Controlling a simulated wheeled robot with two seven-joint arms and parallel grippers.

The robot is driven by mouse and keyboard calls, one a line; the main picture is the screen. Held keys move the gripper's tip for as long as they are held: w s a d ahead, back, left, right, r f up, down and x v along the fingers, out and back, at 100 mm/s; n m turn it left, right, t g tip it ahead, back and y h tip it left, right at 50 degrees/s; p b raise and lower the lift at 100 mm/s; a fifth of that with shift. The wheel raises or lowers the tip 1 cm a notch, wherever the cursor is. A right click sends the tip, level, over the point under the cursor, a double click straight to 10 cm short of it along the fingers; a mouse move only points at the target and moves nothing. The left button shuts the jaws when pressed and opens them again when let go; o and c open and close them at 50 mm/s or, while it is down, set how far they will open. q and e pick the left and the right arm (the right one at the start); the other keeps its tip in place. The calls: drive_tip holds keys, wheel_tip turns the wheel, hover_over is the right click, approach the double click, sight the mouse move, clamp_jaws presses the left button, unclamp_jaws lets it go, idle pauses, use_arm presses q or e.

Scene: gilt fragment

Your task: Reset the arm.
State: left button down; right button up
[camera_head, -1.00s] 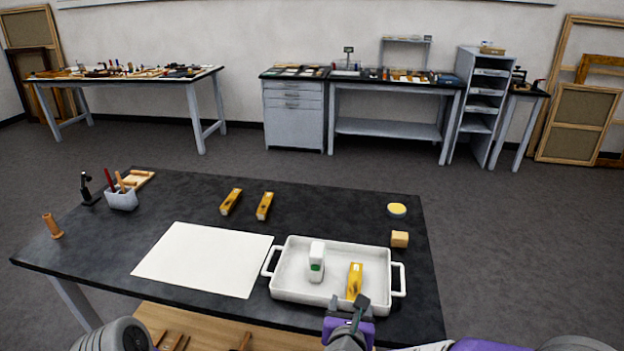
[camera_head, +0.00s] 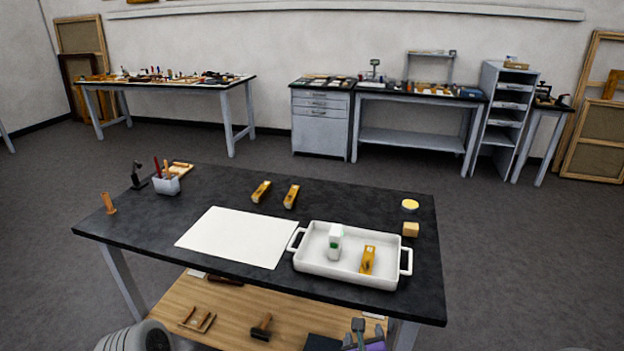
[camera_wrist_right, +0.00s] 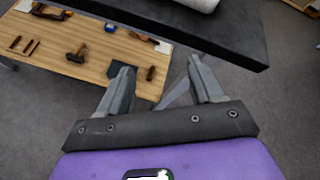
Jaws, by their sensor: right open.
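My right gripper (camera_head: 372,328) is low at the bottom of the head view, in front of the dark table's front edge and below its top. In the right wrist view its two fingers (camera_wrist_right: 160,80) are spread apart with nothing between them. The lower wooden shelf and the floor show beyond them. In the head view a rounded grey part of mine sits at the bottom left, but my left gripper cannot be seen.
The dark table (camera_head: 240,190) holds a white tray (camera_head: 330,278) with a white-green bottle (camera_head: 335,243) and a gilt piece (camera_head: 367,261). A white sheet (camera_head: 238,236) lies beside it. The lower shelf (camera_head: 225,310) holds tools. The table's front edge (camera_wrist_right: 215,45) is close above the right gripper.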

wheel_tip(320, 180, down, 10)
drive_tip(key=s+n+g+y+p, duration=0.2)
drive_tip(key=n+g, duration=0.1)
drive_tip(key=n, duration=0.8)
drive_tip(key=s+a+f+n+g+y+p, duration=0.2)
drive_tip(key=s+f+n+g+y, duration=0.2)
drive_tip(key=s+f+n+g, duration=0.4)
drive_tip(key=s+f+n, duration=0.7)
drive_tip(key=s+n, duration=0.2)
drive_tip(key=n, duration=0.2)
drive_tip(key=shift+s+f, duration=0.2)
drive_tip(key=shift+s, duration=0.1)
